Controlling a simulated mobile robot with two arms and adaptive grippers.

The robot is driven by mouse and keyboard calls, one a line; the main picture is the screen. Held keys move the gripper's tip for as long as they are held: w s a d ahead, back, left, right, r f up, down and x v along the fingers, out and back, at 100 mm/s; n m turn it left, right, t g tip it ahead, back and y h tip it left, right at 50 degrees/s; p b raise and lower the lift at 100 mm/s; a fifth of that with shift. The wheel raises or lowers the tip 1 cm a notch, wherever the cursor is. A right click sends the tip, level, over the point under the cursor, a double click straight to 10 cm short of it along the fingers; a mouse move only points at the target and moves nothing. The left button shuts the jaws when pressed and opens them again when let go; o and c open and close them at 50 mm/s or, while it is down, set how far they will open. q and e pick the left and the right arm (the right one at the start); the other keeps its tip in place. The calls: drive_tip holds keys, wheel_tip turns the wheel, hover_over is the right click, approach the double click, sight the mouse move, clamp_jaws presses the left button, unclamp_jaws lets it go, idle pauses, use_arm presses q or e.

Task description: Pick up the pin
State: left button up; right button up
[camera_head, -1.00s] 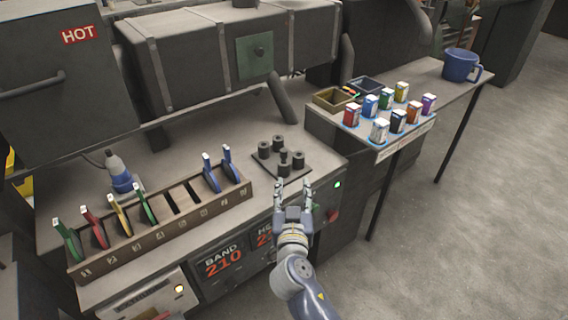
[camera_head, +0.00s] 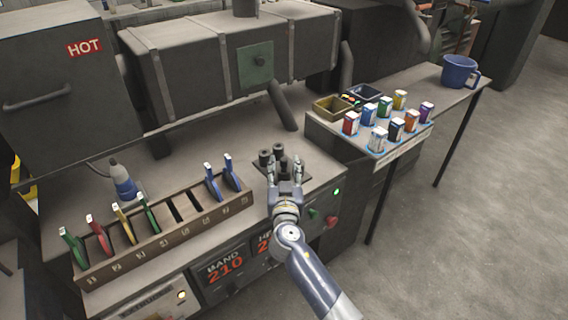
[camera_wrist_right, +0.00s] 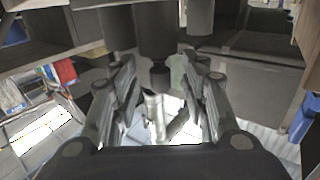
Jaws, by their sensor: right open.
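Several short dark cylinders (camera_head: 265,157) stand on a dark plate on the bench, beyond the slotted rack. I take the pin to be one of these dark pieces, but cannot tell surely which. My right gripper (camera_head: 285,171) is at the near edge of this group, its two fingers apart and pointing away from me, partly hiding the plate. In the right wrist view, dark cylinders (camera_wrist_right: 116,26) show at the top, and the one in the middle narrows to a dark tip (camera_wrist_right: 160,76) between the open fingers (camera_wrist_right: 160,95). No grip on it shows. My left gripper is out of view.
The slotted rack (camera_head: 163,240) with coloured tools stands left of my right arm. A blue-based bottle (camera_head: 125,182) is behind it. A pipe (camera_head: 283,106) slopes down behind the cylinders. A side shelf at right holds small boxes (camera_head: 377,138), bins and a blue mug (camera_head: 459,72).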

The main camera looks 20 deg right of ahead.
drive_tip(key=shift+x, duration=1.05)
drive_tip(key=shift+c, duration=0.5)
clamp_jaws()
